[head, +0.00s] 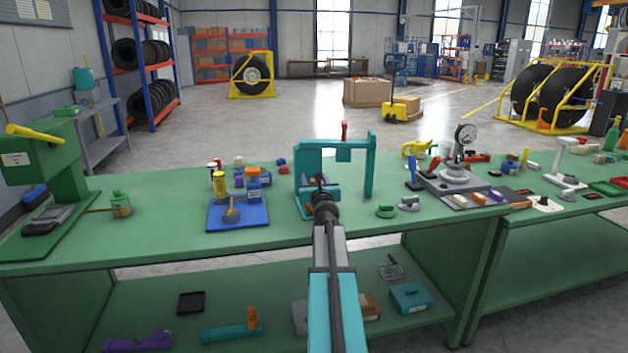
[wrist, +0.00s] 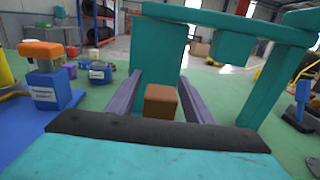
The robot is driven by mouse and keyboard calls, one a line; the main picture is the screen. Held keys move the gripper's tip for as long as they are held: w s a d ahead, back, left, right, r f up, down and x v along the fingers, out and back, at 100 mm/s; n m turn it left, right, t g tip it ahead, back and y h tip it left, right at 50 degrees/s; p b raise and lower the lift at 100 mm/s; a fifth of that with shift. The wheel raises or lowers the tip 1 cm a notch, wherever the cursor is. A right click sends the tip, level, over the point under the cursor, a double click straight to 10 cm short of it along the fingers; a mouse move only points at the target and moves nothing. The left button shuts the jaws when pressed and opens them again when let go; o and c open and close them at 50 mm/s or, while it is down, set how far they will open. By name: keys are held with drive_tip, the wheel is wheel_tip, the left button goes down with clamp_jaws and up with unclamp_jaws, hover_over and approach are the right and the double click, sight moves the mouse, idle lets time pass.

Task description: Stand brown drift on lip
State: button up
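A brown block, which looks like the brown drift (wrist: 161,103), shows in the middle of the wrist view between my gripper's fingers. My gripper (wrist: 160,76) appears open, with a narrow gap on each side of the block. The block's lower end and what it rests on are hidden by the gripper body. A teal frame (wrist: 222,22) stands just beyond the fingers, with a broad upright straight ahead. In the head view the teal frame (head: 369,165) stands on the green bench and my dark gripper (head: 320,182) is at its front left. The drift cannot be made out there.
Left of the frame, a blue mat (head: 238,216) carries a yellow cylinder and an orange-topped blue block (wrist: 48,78). Right of it lie green and grey knobs (head: 385,211) and a dial gauge stand (head: 461,155). The bench front (head: 180,240) is mostly clear.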

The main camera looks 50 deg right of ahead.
drive_tip(key=shift+a+r, duration=0.1)
drive_tip(key=shift+r, duration=0.1)
drive_tip(key=v, duration=1.2)
drive_tip(key=shift+p, duration=0.4)
idle(1.0)
